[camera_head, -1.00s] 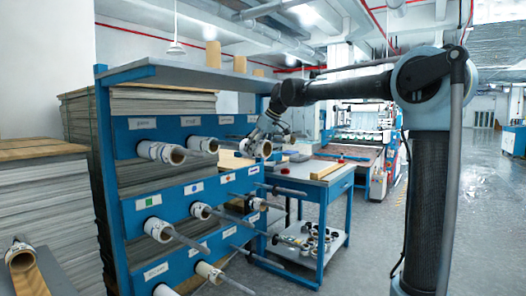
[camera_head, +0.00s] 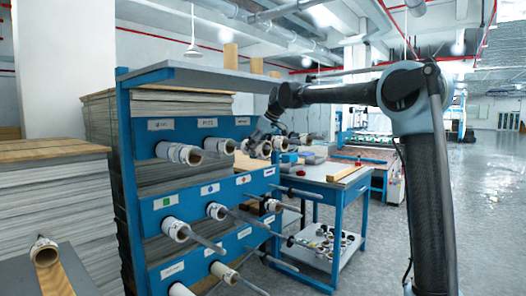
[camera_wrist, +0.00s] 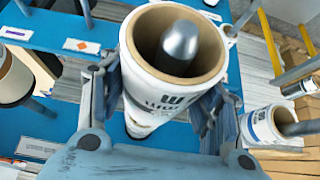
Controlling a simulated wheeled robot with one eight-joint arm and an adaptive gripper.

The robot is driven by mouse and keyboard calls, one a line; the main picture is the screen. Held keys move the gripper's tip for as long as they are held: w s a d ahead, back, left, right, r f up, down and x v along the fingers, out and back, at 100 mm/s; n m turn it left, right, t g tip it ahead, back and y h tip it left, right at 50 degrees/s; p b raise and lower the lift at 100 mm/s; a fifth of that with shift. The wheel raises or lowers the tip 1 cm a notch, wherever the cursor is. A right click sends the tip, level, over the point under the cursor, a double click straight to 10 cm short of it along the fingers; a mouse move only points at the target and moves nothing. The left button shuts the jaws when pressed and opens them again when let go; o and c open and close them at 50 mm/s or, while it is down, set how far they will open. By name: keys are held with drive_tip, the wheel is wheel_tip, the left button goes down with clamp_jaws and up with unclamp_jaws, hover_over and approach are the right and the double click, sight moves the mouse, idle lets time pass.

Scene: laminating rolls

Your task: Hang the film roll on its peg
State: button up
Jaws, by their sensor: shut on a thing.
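My gripper (camera_head: 264,132) is shut on a white film roll (camera_head: 258,148) at the right of the rack's top row. In the wrist view the gripper's fingers (camera_wrist: 163,98) press the roll (camera_wrist: 148,92) from both sides. The roll has dark print and an open brown cardboard core. The rounded grey end of a peg (camera_wrist: 179,42) shows inside the core, with the roll around it. The peg's tip appears within the core opening. The rest of the peg is hidden by the roll. The blue rack (camera_head: 124,180) carries labelled rows of pegs.
Neighbouring rolls hang on the top row (camera_head: 180,153), and more hang on lower rows (camera_head: 176,229), with long pegs sticking out. A blue table (camera_head: 318,184) stands right of the rack. Paper stacks (camera_head: 50,200) stand left. The floor at right (camera_head: 490,210) is open.

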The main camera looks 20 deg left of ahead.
drive_tip(key=shift+w+a, duration=0.65)
drive_tip(key=shift+a, duration=0.95)
drive_tip(key=shift+w+a, duration=0.65)
drive_tip(key=shift+a, duration=0.95)
drive_tip(key=shift+w+a, duration=0.65)
drive_tip(key=shift+a, duration=0.95)
drive_tip(key=o, duration=1.2)
